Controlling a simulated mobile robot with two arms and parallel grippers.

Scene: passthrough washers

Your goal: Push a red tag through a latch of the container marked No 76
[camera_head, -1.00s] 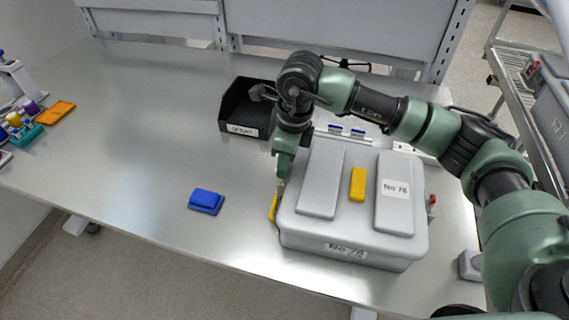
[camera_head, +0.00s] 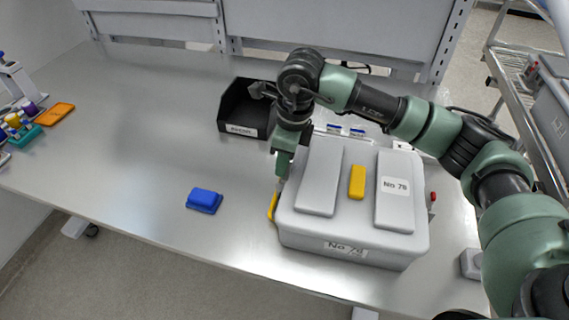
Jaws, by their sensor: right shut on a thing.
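A grey lidded container (camera_head: 350,239) stands near the front edge of the table. Its lid label (camera_head: 395,186) seems to read No 76; the front label is less clear. A yellow piece (camera_head: 273,206) shows at its left side, where a latch would be. A small red piece (camera_head: 433,196) shows at its right side. My right gripper (camera_head: 280,185) points down at the container's left side, just above the yellow piece. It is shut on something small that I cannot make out. I cannot tell whether it touches the latch. My left gripper is out of view.
A yellow block (camera_head: 357,182) sits on the lid. A blue block (camera_head: 204,200) lies on the table to the left. A black open bin (camera_head: 237,112) stands behind. An orange tray (camera_head: 54,114) and vials are at the far left. The middle-left table is clear.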

